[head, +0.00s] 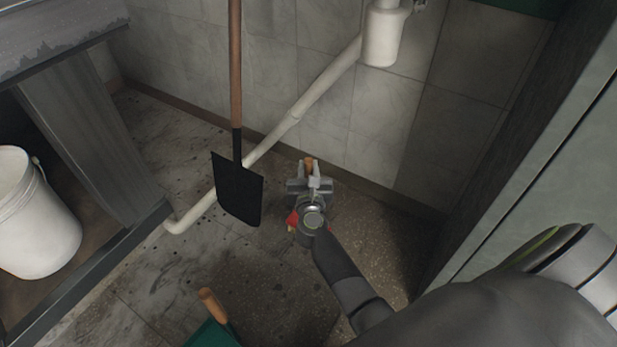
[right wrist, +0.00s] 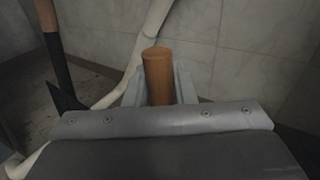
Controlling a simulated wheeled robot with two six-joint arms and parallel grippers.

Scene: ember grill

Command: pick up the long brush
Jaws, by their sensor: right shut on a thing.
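My right gripper (head: 310,182) is low near the floor by the tiled wall, with its arm reaching in from the lower right. It is shut on a round brown wooden handle (head: 309,162), which I take to be the long brush's. In the right wrist view the handle (right wrist: 158,76) stands up between the two grey fingers (right wrist: 160,92), its flat end at the top. My left gripper is out of view.
A black-bladed shovel (head: 238,190) with a wooden shaft hangs left of the gripper. A white pipe (head: 300,105) slants along the wall. A green object (head: 212,335) with a wooden handle is at the bottom. A white bucket (head: 35,225) stands left. A pale cabinet side (head: 560,185) bounds the right.

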